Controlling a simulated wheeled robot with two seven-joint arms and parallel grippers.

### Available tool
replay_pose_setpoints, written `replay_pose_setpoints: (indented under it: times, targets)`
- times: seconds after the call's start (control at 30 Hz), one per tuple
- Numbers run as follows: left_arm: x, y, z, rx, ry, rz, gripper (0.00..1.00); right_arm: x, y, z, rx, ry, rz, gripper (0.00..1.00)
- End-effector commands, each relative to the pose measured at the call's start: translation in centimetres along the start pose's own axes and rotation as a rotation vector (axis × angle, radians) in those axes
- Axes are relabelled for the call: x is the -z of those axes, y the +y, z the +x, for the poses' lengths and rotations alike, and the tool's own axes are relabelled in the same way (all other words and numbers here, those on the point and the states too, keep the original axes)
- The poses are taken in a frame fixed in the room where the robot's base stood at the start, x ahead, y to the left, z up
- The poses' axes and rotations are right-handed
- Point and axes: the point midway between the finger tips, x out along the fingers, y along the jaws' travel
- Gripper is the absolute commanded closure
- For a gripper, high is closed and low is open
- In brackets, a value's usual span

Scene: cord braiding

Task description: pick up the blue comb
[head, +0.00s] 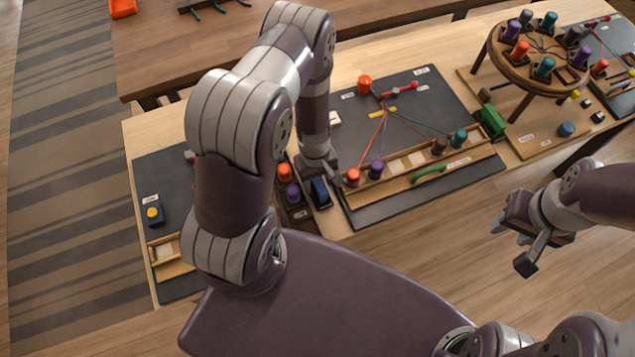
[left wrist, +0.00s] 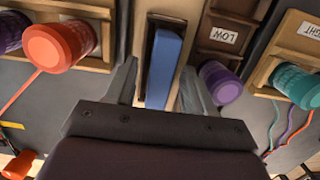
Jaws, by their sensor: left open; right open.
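The blue comb (head: 320,192) shows as a narrow blue bar in a small holder at the table's front edge, just below my left gripper (head: 322,170). In the left wrist view the blue comb (left wrist: 163,68) lies between the two open fingers of my left gripper (left wrist: 160,80), with a gap to the finger on each side. Its lower end is hidden behind the gripper body. My right gripper (head: 522,240) is open and empty, out over the floor at the right, away from the table.
An orange spool (head: 284,172) and a purple spool (head: 293,194) stand left of the comb. The braiding board (head: 440,100) with cords lies right of it, with a green curved piece (head: 429,174) near its front. A round wooden stand (head: 500,62) with several spools is at back right.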

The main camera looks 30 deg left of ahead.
Motion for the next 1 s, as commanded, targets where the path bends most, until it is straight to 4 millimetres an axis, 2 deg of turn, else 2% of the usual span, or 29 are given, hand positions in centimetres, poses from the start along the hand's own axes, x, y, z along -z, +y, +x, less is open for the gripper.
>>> replay_pose_setpoints:
  times: [0.27,0.3,0.43,0.47,0.77,0.83,0.9,1.0]
  targets:
    - [0.0,0.0,0.1,0.000,0.000,0.000,0.47,0.0,0.0,0.1,0.000,0.000,0.000,0.57]
    - [0.0,0.0,0.1,0.000,0.000,0.000,0.53,0.0,0.0,0.1,0.000,0.000,0.000,0.57]
    - [0.0,0.0,0.1,0.000,0.000,0.000,0.96,0.0,0.0,0.1,0.000,0.000,0.000,0.57]
    - [0.0,0.0,0.1,0.000,0.000,0.000,1.00,0.0,0.0,0.1,0.000,0.000,0.000,0.57]
    - [0.0,0.0,-0.2,0.000,0.000,0.000,1.00,0.0,0.0,-0.2,0.000,0.000,0.000,0.57]
    - [-0.1,0.0,-0.8,0.000,0.000,0.000,1.00,0.1,0.0,-0.8,0.000,0.000,0.000,0.57]
    - [-0.1,0.0,-1.2,-0.001,0.001,0.000,1.00,0.1,0.0,-0.4,0.000,0.000,0.000,0.57]
    - [-0.3,0.1,-2.8,-0.002,0.001,0.001,1.00,0.0,0.0,-0.4,0.000,0.000,0.000,0.57]
